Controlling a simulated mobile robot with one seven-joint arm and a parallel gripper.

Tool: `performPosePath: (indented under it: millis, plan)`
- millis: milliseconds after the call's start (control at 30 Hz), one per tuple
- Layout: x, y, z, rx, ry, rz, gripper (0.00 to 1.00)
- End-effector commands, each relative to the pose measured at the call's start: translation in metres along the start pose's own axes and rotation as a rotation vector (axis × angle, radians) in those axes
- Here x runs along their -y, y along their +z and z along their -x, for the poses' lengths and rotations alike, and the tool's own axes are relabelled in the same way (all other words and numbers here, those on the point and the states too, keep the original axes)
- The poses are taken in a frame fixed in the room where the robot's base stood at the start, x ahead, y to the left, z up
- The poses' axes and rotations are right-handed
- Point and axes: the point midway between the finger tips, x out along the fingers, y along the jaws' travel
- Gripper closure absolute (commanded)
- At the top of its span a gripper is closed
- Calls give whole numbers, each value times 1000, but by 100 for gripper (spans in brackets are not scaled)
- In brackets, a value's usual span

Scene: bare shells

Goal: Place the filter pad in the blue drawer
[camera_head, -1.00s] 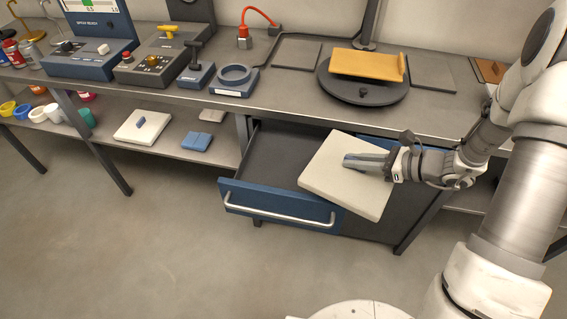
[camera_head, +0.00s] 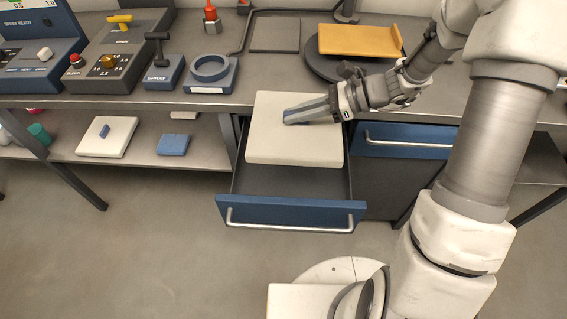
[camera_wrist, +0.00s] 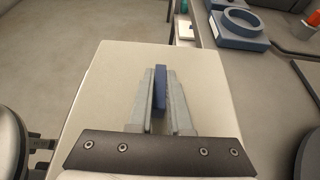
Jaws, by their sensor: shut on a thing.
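The filter pad (camera_head: 296,143) is a thick cream square slab with a blue grip tab (camera_wrist: 159,86) on top, seen in the wrist view. My gripper (camera_head: 290,118) is shut on the tab, one finger on each side of it. In the head view the pad is over the rear part of the open blue drawer (camera_head: 290,213), which has a silver bar handle. The drawer's dark floor shows in front of the pad. I cannot tell whether the pad touches the drawer floor; its far part overlaps the bench edge in the picture.
A closed blue drawer (camera_head: 405,150) is to the right. The bench holds a blue ring holder (camera_head: 209,73), a spray lever box (camera_head: 161,71) and an orange tray (camera_head: 360,40) on a dark turntable. Another cream pad (camera_head: 108,136) and a blue block (camera_head: 173,144) lie on the lower shelf.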

Motion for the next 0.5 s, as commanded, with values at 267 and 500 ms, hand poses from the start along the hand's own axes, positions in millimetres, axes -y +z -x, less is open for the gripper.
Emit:
performPosePath:
  millis: [267,500]
  plan:
    - [-1,-8,-6,0,11,5,100]
    - [-1,-42,-22,0,11,5,100]
